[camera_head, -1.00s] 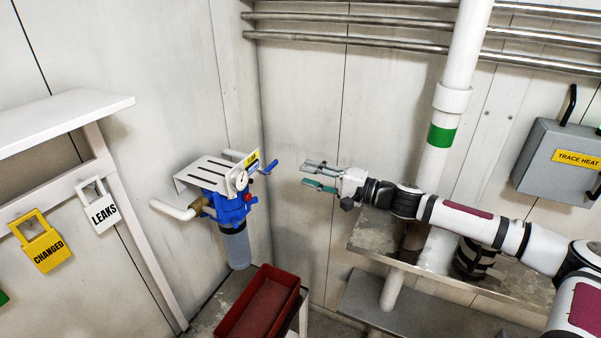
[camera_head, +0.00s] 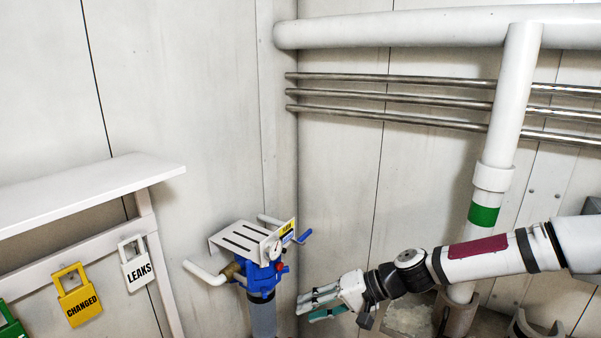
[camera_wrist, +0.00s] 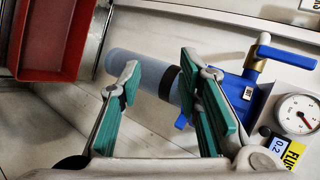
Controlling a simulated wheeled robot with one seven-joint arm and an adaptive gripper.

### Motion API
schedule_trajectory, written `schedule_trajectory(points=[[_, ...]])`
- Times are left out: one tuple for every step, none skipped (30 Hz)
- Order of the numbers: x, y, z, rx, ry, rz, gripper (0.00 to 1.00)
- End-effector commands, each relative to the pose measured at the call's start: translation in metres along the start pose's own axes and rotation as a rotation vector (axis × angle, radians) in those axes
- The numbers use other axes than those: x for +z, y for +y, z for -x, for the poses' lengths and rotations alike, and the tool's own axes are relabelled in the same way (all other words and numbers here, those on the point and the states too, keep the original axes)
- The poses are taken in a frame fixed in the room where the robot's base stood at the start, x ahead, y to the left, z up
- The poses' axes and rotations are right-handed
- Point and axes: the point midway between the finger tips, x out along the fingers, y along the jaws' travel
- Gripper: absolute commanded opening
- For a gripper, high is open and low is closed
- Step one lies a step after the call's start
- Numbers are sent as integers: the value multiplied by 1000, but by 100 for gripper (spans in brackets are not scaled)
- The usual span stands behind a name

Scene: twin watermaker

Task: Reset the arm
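My gripper (camera_head: 322,304) is to the right of the blue filter housing (camera_head: 262,276) in the head view, apart from it as far as I can see. In the wrist view its two green-padded fingers (camera_wrist: 165,110) stand wide apart with nothing held between them. The blue filter unit (camera_wrist: 232,92) shows beyond the fingers, with its clear bowl (camera_wrist: 150,74), a blue-handled valve (camera_wrist: 285,52) and a round gauge (camera_wrist: 297,113). My arm reaches in from the right of the head view.
A slotted white bracket (camera_head: 245,241) sits over the filter. A red tray (camera_wrist: 52,38) is at the upper left of the wrist view. White pipe (camera_head: 505,110) and steel rails (camera_head: 400,100) are behind my arm. Padlocks (camera_head: 77,296) hang below a shelf (camera_head: 90,195) at left.

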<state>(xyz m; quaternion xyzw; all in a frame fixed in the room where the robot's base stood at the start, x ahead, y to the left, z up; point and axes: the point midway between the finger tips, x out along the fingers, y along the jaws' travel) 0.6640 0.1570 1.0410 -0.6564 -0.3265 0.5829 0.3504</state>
Motion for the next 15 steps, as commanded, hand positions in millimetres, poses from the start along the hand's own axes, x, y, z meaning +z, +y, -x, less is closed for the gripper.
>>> schedule_trajectory(points=[[11,4,0,65,-35,26,32],[17,6,0,99,-53,37,32],[24,10,2,143,-76,49,32],[30,12,4,176,-93,59,32],[34,14,7,209,-106,69,32],[40,17,11,254,-124,82,32],[44,19,14,287,-137,90,32],[48,20,18,319,-147,98,32],[53,22,24,362,-160,109,32],[56,23,29,394,-168,116,32],[59,24,34,426,-175,125,32],[63,24,41,468,-183,136,32],[65,24,47,499,-188,142,32],[68,24,53,529,-190,150,32],[71,22,62,569,-193,158,32]])
